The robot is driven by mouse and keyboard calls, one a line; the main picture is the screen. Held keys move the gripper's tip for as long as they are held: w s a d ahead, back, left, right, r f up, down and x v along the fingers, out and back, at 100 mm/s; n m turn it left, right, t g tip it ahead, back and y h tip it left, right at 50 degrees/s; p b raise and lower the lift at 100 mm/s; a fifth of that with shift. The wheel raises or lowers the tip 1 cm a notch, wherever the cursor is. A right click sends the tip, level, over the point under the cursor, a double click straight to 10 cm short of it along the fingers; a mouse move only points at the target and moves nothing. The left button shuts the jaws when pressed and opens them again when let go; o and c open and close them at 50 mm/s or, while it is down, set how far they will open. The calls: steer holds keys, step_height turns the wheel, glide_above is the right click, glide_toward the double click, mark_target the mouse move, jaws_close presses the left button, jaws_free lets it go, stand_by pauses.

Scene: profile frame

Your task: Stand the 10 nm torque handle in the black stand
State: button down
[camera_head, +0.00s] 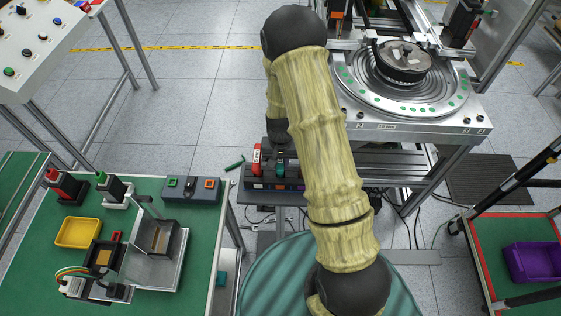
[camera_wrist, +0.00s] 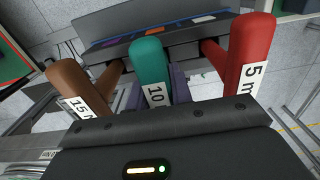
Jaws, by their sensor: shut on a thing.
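The teal 10 nm torque handle (camera_wrist: 150,62) stands in the middle of the wrist view, its white "10" label facing my wrist. It also shows in the head view (camera_head: 281,167), below the end of my arm. My gripper (camera_wrist: 153,98) is shut on it, with purple-grey fingers at both sides of the handle. A brown "15" handle (camera_wrist: 76,84) is to its left and a red "5" handle (camera_wrist: 249,50) to its right. A long dark rack (camera_wrist: 140,20) with coloured patches is behind them. I cannot tell for certain which dark holder is the black stand.
The green table (camera_head: 60,205) at left holds a yellow tray (camera_head: 79,233), a grey box with coloured squares (camera_head: 190,190) and dark fixtures. A round indexing table (camera_head: 405,100) stands at upper right. A purple bin (camera_head: 533,262) is at right.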

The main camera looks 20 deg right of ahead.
steer(key=c, duration=1.2)
jaws_free()
steer(key=shift+o, duration=0.2)
steer(key=shift+r, duration=0.1)
step_height(320, 180, up, 17)
steer(key=b, duration=0.2)
steer(key=shift+r, duration=0.15)
steer(key=s+r+n+t, duration=0.2)
steer(key=s+n, duration=0.1)
steer(key=s, duration=1.1)
steer(key=shift+r+n+t, duration=0.3)
steer(key=shift+s, duration=0.1)
